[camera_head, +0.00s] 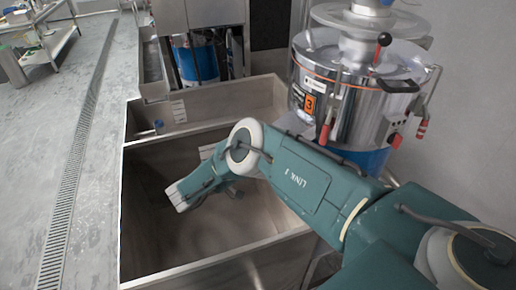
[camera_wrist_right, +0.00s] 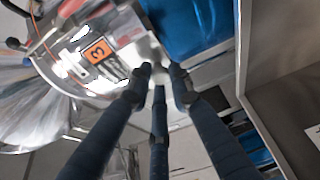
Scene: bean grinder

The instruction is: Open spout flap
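The grinder (camera_head: 345,85) is a shiny steel drum with an orange label marked 3, at the upper right in the head view; it also shows tilted in the right wrist view (camera_wrist_right: 95,45). A pale metal plate, apparently the spout flap (camera_head: 294,123), juts from its lower left side above the bin. In the right wrist view, a silver piece (camera_wrist_right: 152,50) at the drum's edge lies just beyond my right gripper (camera_wrist_right: 160,78). Its three dark fingers converge with small gaps between the tips; contact is unclear. My left gripper is out of view.
Red-tipped clamp handles (camera_head: 422,130) stick out from the grinder.

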